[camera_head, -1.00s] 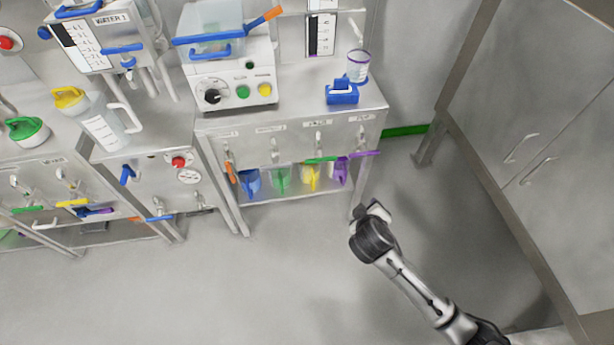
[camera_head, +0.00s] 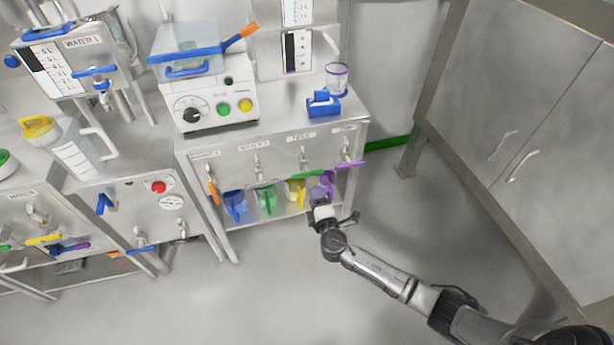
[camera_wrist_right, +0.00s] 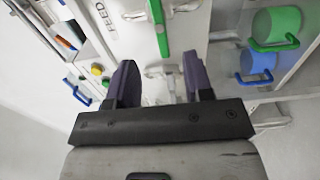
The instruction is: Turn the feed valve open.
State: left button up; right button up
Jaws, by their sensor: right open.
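The feed valve (camera_head: 306,174) has a green lever lying roughly level across the front of the middle bench, below a label on the panel. In the right wrist view its green lever (camera_wrist_right: 161,28) stands beyond the fingertips, near the printed word FEED. My right gripper (camera_head: 320,199) is open and empty, just in front of and below the green lever in the picture. In the right wrist view the two dark fingers (camera_wrist_right: 158,72) are spread apart, with a pale fitting seen between and beyond them. They appear apart from the lever. My left gripper is not in view.
A purple lever (camera_head: 350,165) is right of the green one, and an orange lever (camera_head: 213,193) hangs at left. Blue (camera_head: 235,203), green, yellow and purple jugs stand on the shelf below. A tall cabinet (camera_head: 500,110) stands at right. The floor in front is clear.

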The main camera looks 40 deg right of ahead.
aim_at(308, 176)
jog(key=b+x, duration=0.3)
jog(key=x, duration=0.7)
jog(key=c, duration=0.5)
grip_shut()
